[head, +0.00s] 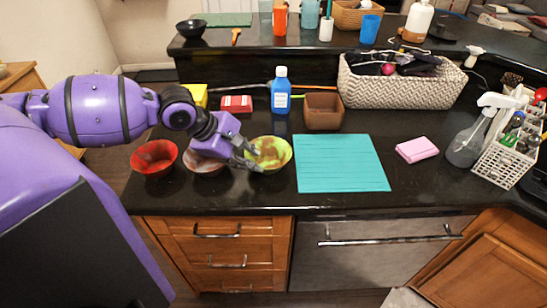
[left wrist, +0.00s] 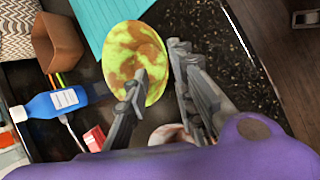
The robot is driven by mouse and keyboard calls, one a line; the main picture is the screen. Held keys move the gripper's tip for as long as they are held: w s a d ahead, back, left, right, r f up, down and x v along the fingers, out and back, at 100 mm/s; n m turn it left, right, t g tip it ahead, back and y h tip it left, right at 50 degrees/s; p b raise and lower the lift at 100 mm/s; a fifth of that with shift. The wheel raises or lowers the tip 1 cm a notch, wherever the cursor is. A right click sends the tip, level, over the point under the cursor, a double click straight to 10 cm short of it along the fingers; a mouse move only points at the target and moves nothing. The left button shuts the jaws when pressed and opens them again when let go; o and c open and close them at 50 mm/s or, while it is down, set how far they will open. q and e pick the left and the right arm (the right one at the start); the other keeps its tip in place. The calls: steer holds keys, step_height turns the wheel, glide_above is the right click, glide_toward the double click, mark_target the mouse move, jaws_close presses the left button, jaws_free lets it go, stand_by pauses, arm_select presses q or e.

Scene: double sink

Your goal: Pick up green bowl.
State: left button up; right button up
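The green bowl (head: 268,153), yellow-green with brown stains inside, stands upright on the dark counter, left of the teal mat. My left gripper (head: 256,160) is at its near left side with its fingers apart. In the left wrist view the green bowl (left wrist: 125,48) lies ahead of the left gripper (left wrist: 158,62). One finger overlaps the bowl's inside and the other is just outside the rim, so the rim lies between them. I cannot tell whether either finger touches the bowl. My right gripper is in neither view.
A pinkish-white bowl (head: 203,163) sits under my left wrist, and a red bowl (head: 153,158) is farther left. A blue bottle (head: 280,92) and brown container (head: 323,111) stand behind. The teal mat (head: 341,163) lies flat to the right, beside a pink sponge (head: 417,149).

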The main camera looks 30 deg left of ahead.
mark_target(261, 165)
arm_select(q)
steer(key=shift+b+x, duration=0.3)
steer(key=shift+x, duration=0.95)
steer(key=x, duration=0.2)
steer(key=shift+w+d+f+b, duration=0.15)
steer(key=shift+d+f+b, duration=0.05)
steer(key=shift+b, duration=0.1)
steer(key=shift+w+d+f, duration=0.1)
steer(key=shift+w+f, duration=0.05)
steer(key=shift+f, duration=0.1)
steer(key=c, duration=0.5)
jaws_close()
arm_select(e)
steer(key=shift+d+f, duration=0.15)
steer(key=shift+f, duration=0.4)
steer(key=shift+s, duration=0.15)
